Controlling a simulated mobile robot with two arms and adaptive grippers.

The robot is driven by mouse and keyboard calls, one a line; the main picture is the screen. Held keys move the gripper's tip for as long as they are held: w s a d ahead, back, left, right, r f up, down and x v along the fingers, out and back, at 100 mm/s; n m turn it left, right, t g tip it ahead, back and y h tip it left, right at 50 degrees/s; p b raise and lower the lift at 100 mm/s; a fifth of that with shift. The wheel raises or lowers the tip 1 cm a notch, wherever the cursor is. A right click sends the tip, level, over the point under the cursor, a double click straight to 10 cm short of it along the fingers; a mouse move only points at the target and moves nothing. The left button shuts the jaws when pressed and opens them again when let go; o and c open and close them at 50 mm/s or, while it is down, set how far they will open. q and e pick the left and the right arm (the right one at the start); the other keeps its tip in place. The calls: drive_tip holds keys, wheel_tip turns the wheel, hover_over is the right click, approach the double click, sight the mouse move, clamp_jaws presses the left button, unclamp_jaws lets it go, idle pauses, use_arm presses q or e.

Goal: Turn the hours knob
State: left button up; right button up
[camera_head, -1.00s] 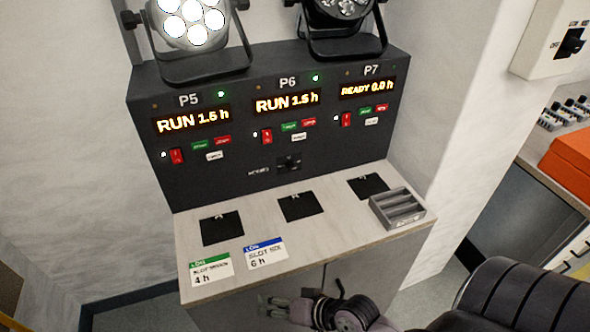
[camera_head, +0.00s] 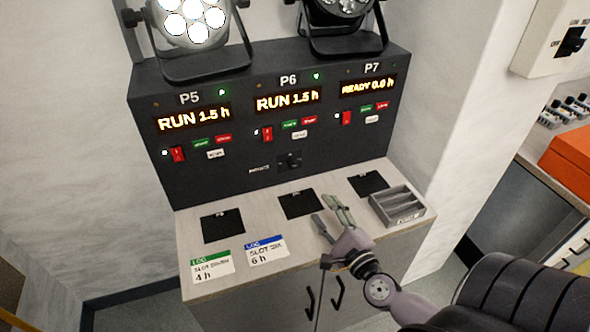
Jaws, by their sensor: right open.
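The hours knob (camera_head: 289,161) is a small black knob low on the dark control panel (camera_head: 225,180), below the P6 section, with a small blurred label to its left. My right gripper (camera_head: 333,216) is open and empty above the bench top, in front of and to the right of the knob and apart from it. The P5 display (camera_head: 192,119) and the P6 display (camera_head: 287,101) read RUN 1.5 h. The P7 display (camera_head: 368,88) reads READY 0.0 h. My left gripper is not in view.
A grey divided tray (camera_head: 397,206) stands at the bench's right end, close to my gripper. Black pads (camera_head: 222,226) lie along the bench (camera_head: 190,248). A green LOG card (camera_head: 212,267) and a blue LOG card (camera_head: 266,250) lie at the front left. Lamps (camera_head: 190,20) stand above the panel.

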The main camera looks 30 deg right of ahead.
sight(292, 166)
drive_tip(key=shift+w+d+r, duration=0.1)
drive_tip(key=shift+w, duration=0.35)
drive_tip(key=w, duration=0.5)
drive_tip(key=w+d+p, duration=0.1)
drive_tip(key=w, duration=0.4)
drive_tip(key=w+d, duration=0.1)
drive_tip(key=w, duration=0.5)
drive_tip(key=shift+p, duration=0.4)
drive_tip(key=shift+c, duration=0.6)
clamp_jaws()
